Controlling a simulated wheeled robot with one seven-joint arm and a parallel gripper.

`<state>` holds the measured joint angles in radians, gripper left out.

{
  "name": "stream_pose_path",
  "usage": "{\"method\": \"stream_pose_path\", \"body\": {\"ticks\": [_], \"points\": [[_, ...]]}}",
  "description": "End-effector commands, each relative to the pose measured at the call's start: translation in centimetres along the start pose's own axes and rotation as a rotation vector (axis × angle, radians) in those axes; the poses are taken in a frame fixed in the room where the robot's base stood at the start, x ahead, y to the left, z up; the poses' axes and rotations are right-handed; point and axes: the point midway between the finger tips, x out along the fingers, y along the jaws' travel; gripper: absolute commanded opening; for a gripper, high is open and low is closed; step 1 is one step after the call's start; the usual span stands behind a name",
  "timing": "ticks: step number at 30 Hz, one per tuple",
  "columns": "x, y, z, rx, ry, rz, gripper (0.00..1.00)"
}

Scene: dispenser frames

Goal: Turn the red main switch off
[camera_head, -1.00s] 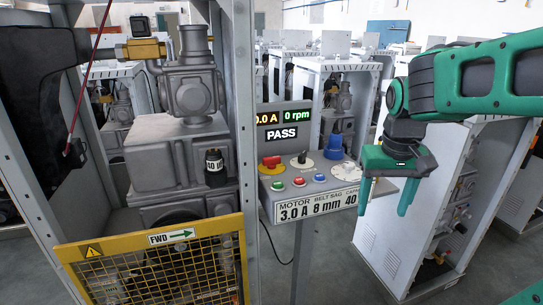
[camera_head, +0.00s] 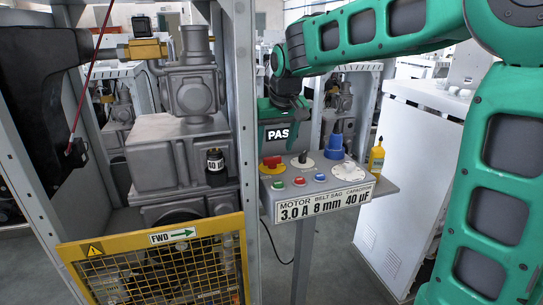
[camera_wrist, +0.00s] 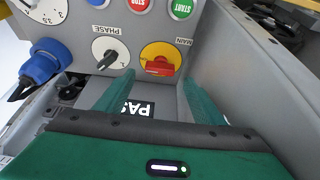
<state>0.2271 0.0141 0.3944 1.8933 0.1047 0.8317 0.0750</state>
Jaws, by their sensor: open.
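The red main switch (camera_head: 271,161) sits on a yellow disc at the left end of the sloped control panel (camera_head: 315,187). In the wrist view the red handle (camera_wrist: 159,66) lies crosswise under the label MAIN. The switch shows just beyond the gap between the fingertips, with no visible contact. The exact distance cannot be told.
The black PHASE knob (camera_wrist: 110,56) is close beside the switch. Red, green and blue buttons line the front. A yellow bottle (camera_head: 376,157) stands on the right shelf. A metal cabinet post (camera_head: 247,120) is close left.

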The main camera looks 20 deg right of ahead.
Motion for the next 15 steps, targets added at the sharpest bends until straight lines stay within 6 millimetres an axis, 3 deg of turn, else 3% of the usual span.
{"method": "stream_pose_path", "body": {"ticks": [6, 15], "points": [[3.1, 0.0, 0.1, -0.001, -0.003, 0.000, 0.62], [4.4, 0.0, 0.1, -0.001, -0.001, 0.001, 0.62]]}}
